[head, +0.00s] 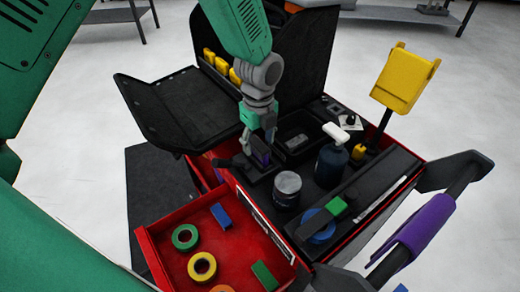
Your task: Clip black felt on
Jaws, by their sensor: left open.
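My left gripper (250,163) points down over the left part of the cart's black top. It is open. Its dark fingers are around or beside a small dark purple piece (262,157); I cannot tell whether they touch it. I cannot single out the black felt among the many black parts. A green block (336,206) sits on a blue disc (320,232) near the front of the cart top. My right gripper is not in view.
The red drawer (160,262) is open, holding tape rolls (202,267) and small blocks. A grey cylinder (287,188), dark spray bottle (331,160) and tall yellow holder (404,80) stand on the cart. A purple roll (415,228) is on the right handle. Yellow pieces (222,66) line the back.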

